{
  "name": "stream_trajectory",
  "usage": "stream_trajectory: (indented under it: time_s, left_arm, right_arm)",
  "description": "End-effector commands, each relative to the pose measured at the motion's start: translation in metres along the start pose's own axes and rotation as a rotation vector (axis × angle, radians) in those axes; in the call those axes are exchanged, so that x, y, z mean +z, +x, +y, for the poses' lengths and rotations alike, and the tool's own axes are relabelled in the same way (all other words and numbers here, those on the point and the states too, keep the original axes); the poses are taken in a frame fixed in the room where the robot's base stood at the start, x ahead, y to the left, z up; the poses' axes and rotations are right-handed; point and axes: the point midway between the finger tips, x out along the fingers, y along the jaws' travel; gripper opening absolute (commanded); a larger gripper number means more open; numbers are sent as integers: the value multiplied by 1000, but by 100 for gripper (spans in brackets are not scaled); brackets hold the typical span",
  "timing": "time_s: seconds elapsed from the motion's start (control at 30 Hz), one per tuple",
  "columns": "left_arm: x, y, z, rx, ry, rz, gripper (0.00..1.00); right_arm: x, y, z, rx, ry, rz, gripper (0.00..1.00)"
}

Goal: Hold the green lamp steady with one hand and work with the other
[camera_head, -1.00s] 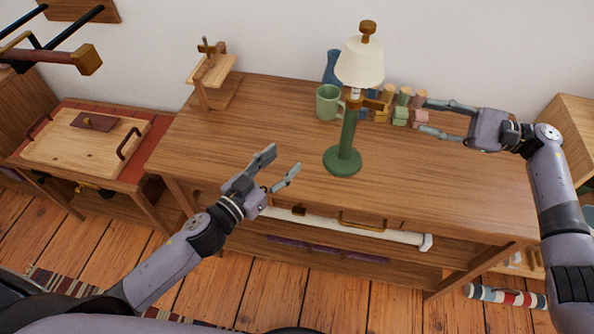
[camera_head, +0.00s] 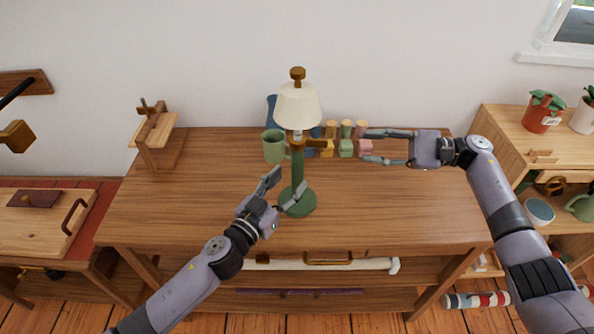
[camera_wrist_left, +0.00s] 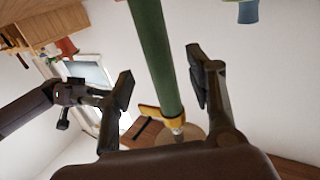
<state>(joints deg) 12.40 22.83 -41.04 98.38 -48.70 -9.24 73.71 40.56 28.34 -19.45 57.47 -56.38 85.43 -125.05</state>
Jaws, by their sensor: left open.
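The green lamp (camera_head: 298,168) stands upright on the wooden table, with a round green base, a cream shade (camera_head: 298,106) and a brown knob (camera_head: 297,74) on top. A brown and yellow piece (camera_head: 319,144) sticks out to the right below the shade. My left gripper (camera_head: 285,186) is open at the lower stem. In the left wrist view, the green stem (camera_wrist_left: 155,55) shows between the open fingers (camera_wrist_left: 160,83), with a gap on both sides. My right gripper (camera_head: 367,147) is open, pointing left, its fingertips around or above the pink block (camera_head: 365,148); I cannot tell which.
A green mug (camera_head: 273,147) and a blue vase (camera_head: 271,108) stand behind the lamp at left. Several coloured blocks with wooden tops, such as a green one (camera_head: 346,148), line the back. A small wooden stand (camera_head: 153,132) is at the table's left. The table's front (camera_head: 400,215) is clear.

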Motion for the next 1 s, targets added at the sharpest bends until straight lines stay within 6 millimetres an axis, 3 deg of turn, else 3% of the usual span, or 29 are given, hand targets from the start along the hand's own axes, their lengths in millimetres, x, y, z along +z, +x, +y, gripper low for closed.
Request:
stream_trajectory:
  time_s: [0.1, 0.33, 0.7, 1.0]
  left_arm:
    - [-1, 22, 0, 1, 0, 2, 50]
    - [0, 45, 0, 0, -1, 0, 50]
    - [0, 50, 0, 1, -1, -1, 50]
    - [0, 49, 0, 0, -2, -1, 30]
  right_arm:
    - [0, 0, 0, 0, 0, 0, 33]
    - [0, 0, 0, 0, 0, 0, 33]
    - [0, 0, 0, 0, 0, 0, 33]
    - [0, 0, 0, 0, 0, 0, 33]
